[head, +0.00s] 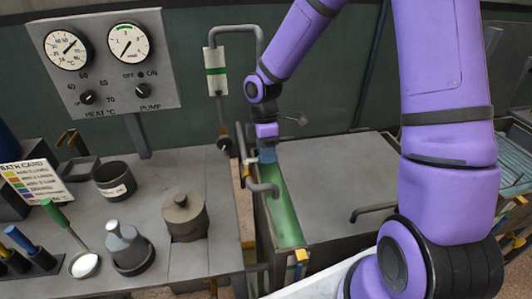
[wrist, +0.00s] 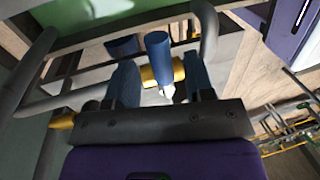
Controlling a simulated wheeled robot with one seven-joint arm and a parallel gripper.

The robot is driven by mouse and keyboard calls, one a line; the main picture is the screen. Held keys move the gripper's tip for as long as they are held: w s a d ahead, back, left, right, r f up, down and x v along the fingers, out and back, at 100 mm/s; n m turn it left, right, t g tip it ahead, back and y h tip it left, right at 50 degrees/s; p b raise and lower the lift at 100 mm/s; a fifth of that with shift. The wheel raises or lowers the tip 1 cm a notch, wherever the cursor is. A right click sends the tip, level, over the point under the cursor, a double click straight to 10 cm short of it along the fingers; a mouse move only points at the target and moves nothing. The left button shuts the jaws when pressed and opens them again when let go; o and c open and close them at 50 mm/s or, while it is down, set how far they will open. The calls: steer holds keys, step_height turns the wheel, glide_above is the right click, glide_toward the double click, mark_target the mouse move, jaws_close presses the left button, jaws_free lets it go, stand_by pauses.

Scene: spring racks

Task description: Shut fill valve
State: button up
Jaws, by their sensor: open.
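In the wrist view, a valve with a blue handle (wrist: 158,46) and a brass body (wrist: 162,74) shows between my spread fingers. I take it for the fill valve, though no label is readable. My gripper (wrist: 163,84) is open, its two blue fingers standing on either side of the valve; I cannot tell whether they touch it. In the head view, my gripper (head: 267,155) points down by the pipes at the left edge of the green-filled tank (head: 283,205). It hides the valve there.
A panel (head: 105,62) with two dials and knobs stands at back left. A sight tube (head: 215,72) rises behind my gripper. The left bench holds a dark pot (head: 115,182), a lidded canister (head: 184,216) and a ladle (head: 84,263). A grey cover (head: 335,180) lies right of the green liquid.

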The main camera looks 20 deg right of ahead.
step_height(320, 180, up, 10)
steer(key=w, duration=0.2)
steer(key=shift+d, duration=0.2)
stand_by(0.3)
steer(key=shift+s, duration=0.1)
steer(key=s+d+r+m+t, duration=0.3)
steer(key=s+r+m, duration=0.5)
steer(key=s, duration=0.4)
steer(key=s+d+r+m+t, duration=0.3)
steer(key=s+r+m, duration=0.5)
steer(key=s, duration=0.5)
steer(key=shift+d+r+t, duration=0.3)
steer(key=shift+r+t, duration=0.5)
steer(key=shift+r, duration=0.05)
steer(key=shift+s, duration=0.1)
